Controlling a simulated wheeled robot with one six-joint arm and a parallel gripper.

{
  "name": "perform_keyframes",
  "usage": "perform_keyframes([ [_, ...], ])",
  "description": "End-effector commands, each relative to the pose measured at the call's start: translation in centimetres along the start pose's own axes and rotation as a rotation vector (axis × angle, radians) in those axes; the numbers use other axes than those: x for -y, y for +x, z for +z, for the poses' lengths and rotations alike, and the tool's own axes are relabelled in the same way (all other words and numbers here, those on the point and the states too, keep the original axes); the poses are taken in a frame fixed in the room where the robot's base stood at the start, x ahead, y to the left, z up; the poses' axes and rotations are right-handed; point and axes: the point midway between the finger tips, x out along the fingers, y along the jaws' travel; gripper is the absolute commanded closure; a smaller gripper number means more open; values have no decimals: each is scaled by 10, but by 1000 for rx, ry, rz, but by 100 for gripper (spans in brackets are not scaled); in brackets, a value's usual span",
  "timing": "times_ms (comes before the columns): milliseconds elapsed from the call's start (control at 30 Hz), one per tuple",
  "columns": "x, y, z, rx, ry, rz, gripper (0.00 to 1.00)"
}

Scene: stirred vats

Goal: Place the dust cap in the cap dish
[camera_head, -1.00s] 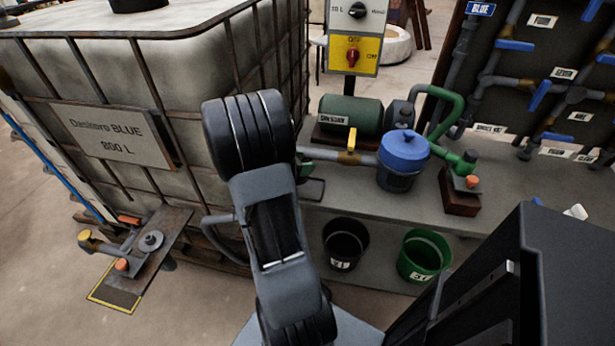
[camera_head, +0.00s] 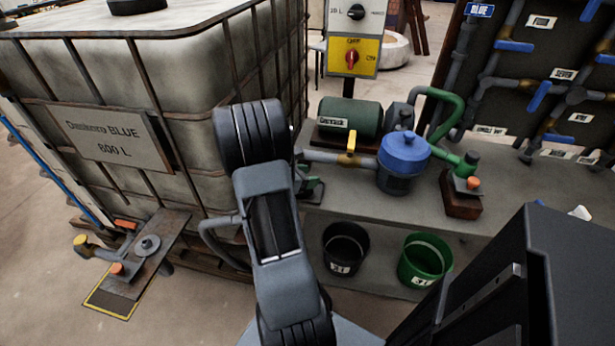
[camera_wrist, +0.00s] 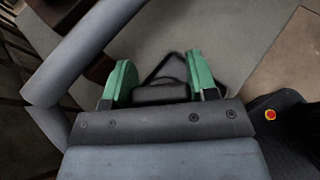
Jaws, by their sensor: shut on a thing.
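My gripper, with green finger pads, is shut on a dark, block-like piece (camera_wrist: 160,93) in the wrist view. I take this to be the dust cap. A thin black strap loops above it. In the head view my gripper (camera_head: 311,187) shows small, beside the tank at the left end of the grey bench, partly hidden behind my arm. What it holds cannot be made out there. I cannot identify the cap dish for sure.
A large caged tank (camera_head: 200,130) stands left of my arm. The bench (camera_head: 400,205) carries a green motor (camera_head: 348,117), a blue-lidded strainer (camera_head: 403,152) and a green pipe. A black bucket (camera_head: 345,248) and a green bucket (camera_head: 425,258) stand below. A valve panel (camera_head: 560,80) is at right.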

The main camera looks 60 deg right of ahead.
Motion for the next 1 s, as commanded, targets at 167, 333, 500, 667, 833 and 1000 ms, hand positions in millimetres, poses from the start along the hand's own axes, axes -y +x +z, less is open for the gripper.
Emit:
perform_keyframes([
  [167, 0, 1, -2, 0, 0, 0, 41],
  [333, 0, 1, -2, 0, -1, 0, 24],
  [500, 0, 1, -2, 0, -1, 0, 22],
  [667, 0, -1, 2, 0, 0, 1, 22],
  [833, -1, -24, 1, 0, -2, 6, 22],
  [1000, -1, -58, 2, 0, -1, 5, 22],
])
